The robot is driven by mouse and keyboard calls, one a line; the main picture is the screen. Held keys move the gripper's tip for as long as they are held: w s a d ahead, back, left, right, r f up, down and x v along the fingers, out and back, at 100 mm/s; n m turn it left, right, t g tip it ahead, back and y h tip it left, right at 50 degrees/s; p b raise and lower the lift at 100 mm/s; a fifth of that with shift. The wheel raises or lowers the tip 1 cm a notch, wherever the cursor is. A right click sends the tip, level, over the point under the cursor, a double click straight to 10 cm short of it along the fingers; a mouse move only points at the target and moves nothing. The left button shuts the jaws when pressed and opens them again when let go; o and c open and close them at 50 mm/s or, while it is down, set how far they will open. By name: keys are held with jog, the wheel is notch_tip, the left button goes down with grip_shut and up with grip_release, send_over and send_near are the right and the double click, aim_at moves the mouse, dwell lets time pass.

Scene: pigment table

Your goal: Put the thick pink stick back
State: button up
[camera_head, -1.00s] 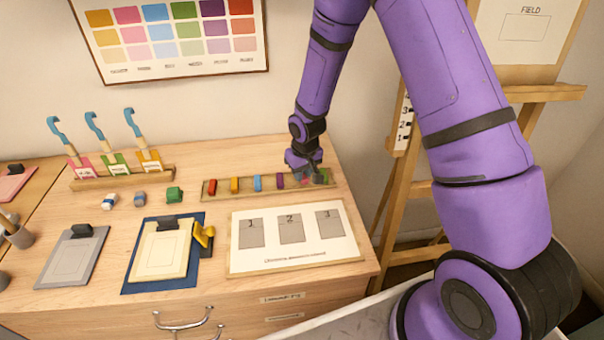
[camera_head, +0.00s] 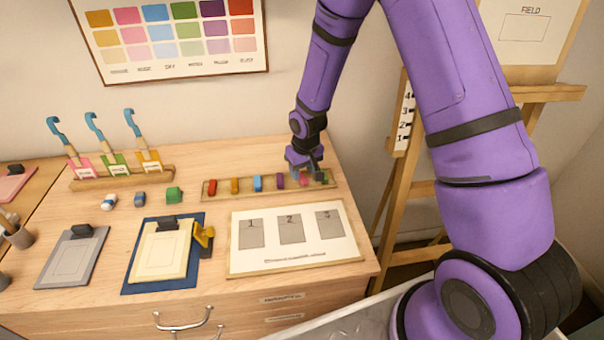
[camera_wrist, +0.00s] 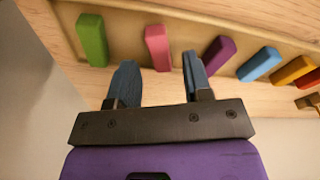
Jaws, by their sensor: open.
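The pink stick (camera_wrist: 157,46) lies in the long wooden tray (camera_head: 209,195), between the green stick (camera_wrist: 92,40) and the purple stick (camera_wrist: 218,54). In the head view the pink stick (camera_head: 304,181) shows only partly below my gripper (camera_head: 306,174). In the wrist view my gripper (camera_wrist: 158,62) is open, with its two fingers apart on either side of the pink stick's near end. I cannot tell whether a finger touches the stick.
Blue (camera_head: 257,183), orange (camera_head: 235,185) and red (camera_head: 212,187) sticks lie further left in the tray. A board with numbered grey patches (camera_head: 291,255) lies in front. A green block (camera_head: 174,194) sits to the left. An easel (camera_head: 410,170) stands at the right.

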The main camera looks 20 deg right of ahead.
notch_tip(320, 180, up, 10)
jog(key=s, duration=0.2)
notch_tip(320, 180, up, 11)
send_over(305, 180)
jog(key=s+d, duration=0.3)
jog(key=s, duration=0.2)
jog(key=s+d+r+m+t, duration=0.1)
jog(key=s+r, duration=0.7)
jog(key=s, duration=0.4)
jog(key=s+d+r+m+t, duration=0.1)
jog(key=s+d+r+t, duration=0.1)
jog(key=s+r, duration=0.7)
jog(key=s, duration=0.4)
jog(key=shift+d, duration=0.3)
